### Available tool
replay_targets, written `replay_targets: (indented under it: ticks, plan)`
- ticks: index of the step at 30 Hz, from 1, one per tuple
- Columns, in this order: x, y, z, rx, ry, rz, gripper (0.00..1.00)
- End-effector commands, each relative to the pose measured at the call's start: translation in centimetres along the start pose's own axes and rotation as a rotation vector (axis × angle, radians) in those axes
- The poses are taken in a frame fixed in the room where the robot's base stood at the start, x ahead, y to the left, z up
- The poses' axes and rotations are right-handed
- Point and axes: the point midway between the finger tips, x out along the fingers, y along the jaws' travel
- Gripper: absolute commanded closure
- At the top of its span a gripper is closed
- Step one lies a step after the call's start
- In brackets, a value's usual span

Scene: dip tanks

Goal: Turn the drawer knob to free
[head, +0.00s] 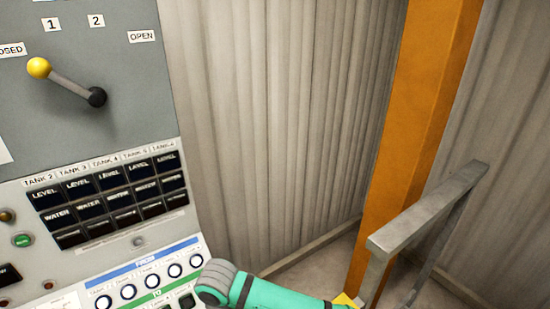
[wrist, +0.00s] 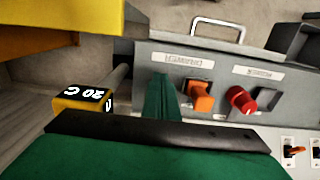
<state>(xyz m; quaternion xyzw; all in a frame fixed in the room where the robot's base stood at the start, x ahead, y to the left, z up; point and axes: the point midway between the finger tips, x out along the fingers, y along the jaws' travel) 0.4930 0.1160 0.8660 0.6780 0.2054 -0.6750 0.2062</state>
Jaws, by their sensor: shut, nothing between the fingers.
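In the wrist view an orange knob (wrist: 200,96) and a red knob (wrist: 242,100) sit side by side on a grey panel (wrist: 225,58). Each has a small white label above it, too blurred to read with certainty, so I cannot tell by label which is the drawer knob. My gripper (wrist: 163,84) is shut and empty, its green fingers just left of the orange knob. I cannot tell whether they touch it. The head view shows neither knob; my green arm enters at its bottom edge.
A metal handle (wrist: 218,27) stands out beyond the panel. A yellow block (wrist: 82,98) marked "20 C" is left of my fingers. Small orange switches (wrist: 293,150) are at lower right. In the head view stand a lever (head: 66,82), an orange post (head: 410,110) and a grey rail (head: 430,208).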

Motion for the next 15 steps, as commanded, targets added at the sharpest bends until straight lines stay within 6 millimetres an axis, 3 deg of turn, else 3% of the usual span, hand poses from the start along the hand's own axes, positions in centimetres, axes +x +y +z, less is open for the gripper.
replay_targets:
  ticks: [15]
  plan:
    - [-5.0,-0.2,0.0,-0.004,-0.002,-0.003,1.00]
